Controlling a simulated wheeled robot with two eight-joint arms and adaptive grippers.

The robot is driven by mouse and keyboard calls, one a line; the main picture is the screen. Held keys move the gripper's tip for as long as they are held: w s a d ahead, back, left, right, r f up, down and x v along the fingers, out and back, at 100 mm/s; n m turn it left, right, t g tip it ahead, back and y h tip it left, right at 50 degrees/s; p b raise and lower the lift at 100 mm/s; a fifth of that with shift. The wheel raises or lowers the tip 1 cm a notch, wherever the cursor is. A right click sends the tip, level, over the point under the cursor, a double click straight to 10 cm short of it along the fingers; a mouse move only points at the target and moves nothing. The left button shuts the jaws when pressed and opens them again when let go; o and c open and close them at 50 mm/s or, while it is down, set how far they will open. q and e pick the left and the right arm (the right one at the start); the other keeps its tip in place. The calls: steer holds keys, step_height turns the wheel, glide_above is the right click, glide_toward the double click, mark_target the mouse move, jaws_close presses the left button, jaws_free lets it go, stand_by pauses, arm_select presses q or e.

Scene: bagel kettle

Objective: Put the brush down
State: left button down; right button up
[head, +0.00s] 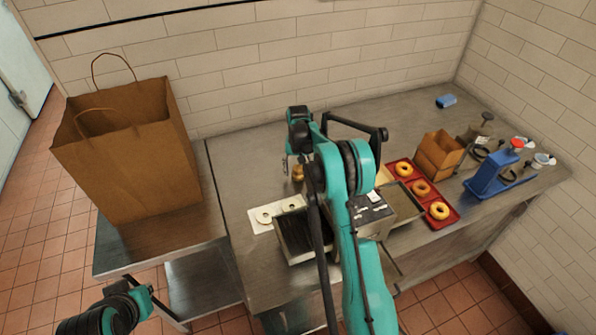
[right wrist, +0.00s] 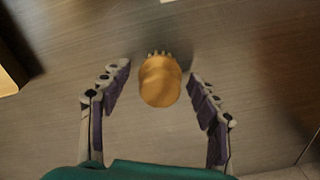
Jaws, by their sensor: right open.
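The brush (right wrist: 160,82) has a rounded tan handle, with pale bristle tips showing at its far edge in the right wrist view. Its tan handle shows small in the head view (head: 298,173), near the back of the metal counter. My right gripper (right wrist: 159,76) is open, with one finger on each side of the brush and a visible gap on both sides. In the head view my right gripper (head: 296,166) is largely hidden by my own arm. I cannot tell whether the brush's base touches the counter. My left gripper's fingers are not in view.
Red trays (head: 447,221) with bagels, a brown box (head: 438,154) and a blue device (head: 490,180) stand right. A paper bag (head: 130,150) stands left. Counter behind is clear.

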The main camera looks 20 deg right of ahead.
mark_target(298, 168)
steer(key=shift+r, duration=0.15)
steer(key=shift+r, duration=0.3)
steer(key=s+a+r+n+t+p, duration=0.1)
steer(key=s+a+r, duration=0.15)
steer(key=r, duration=0.75)
steer(key=s+a+r+t+p, duration=0.1)
steer(key=s+a+r, duration=0.15)
steer(key=r, duration=0.75)
steer(key=s+a+r+n+t, duration=0.1)
steer(key=s+a+r, duration=0.1)
steer(key=s, duration=0.3)
steer(key=s+a+r+n, duration=0.1)
steer(key=s+a+r, duration=0.2)
steer(key=s, duration=0.2)
steer(key=s+a+f+n+t, duration=0.1)
steer(key=s+a+f+t, duration=0.1)
steer(key=s, duration=0.7)
steer(key=s+a+f+n+t, duration=0.1)
steer(key=s+a+f+t, duration=0.1)
steer(key=s, duration=0.7)
steer(key=shift+a+f+n, duration=0.4)
steer(key=shift+a+f, duration=0.2)
steer(key=shift+a, duration=0.05)
steer(key=shift+f, duration=0.1)
